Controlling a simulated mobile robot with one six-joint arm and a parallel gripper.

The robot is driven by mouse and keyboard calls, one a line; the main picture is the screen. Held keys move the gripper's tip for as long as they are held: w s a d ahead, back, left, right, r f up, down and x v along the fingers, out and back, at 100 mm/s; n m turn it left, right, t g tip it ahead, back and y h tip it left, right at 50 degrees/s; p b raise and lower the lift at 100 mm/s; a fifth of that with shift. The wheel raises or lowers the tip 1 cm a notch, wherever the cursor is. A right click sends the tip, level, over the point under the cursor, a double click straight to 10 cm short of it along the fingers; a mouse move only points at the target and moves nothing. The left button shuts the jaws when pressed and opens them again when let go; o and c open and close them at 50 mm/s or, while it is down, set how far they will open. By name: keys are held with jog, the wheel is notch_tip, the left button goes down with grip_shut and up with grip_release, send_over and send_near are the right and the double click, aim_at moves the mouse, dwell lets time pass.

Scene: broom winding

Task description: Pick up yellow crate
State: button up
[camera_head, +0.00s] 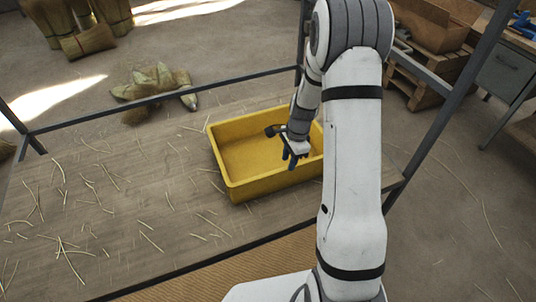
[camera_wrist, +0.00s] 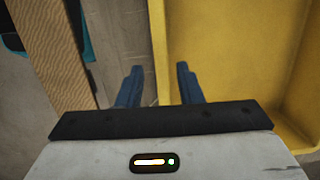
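The yellow crate (camera_head: 262,186) sits upright and looks empty on a wooden table top (camera_head: 140,190). My gripper (camera_head: 290,162) hangs over the crate's right part, near its front wall, in the head view. In the wrist view, my gripper (camera_wrist: 158,68) is open, with two blue fingers apart and nothing held. The crate (camera_wrist: 235,60) fills the right of that view, and its wall runs between the two fingers' lines. One finger lies over the table side and one over the crate side. I cannot tell how far above the rim the fingertips are. My arm hides the crate's right end.
Loose straw strands lie over the table left of the crate. A metal frame (camera_head: 160,97) borders the table's back, with a post on the right. A straw bundle (camera_head: 152,85) lies on the floor behind. Wooden pallets (camera_head: 425,85) and a cardboard box (camera_head: 435,25) stand back right.

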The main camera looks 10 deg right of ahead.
aim_at(286, 167)
jog(key=f, duration=0.4)
jog(key=a+f, duration=0.1)
jog(key=f, duration=0.2)
jog(key=shift+w, duration=0.1)
jog(key=shift+c, duration=0.3)
grip_shut()
dwell(0.8)
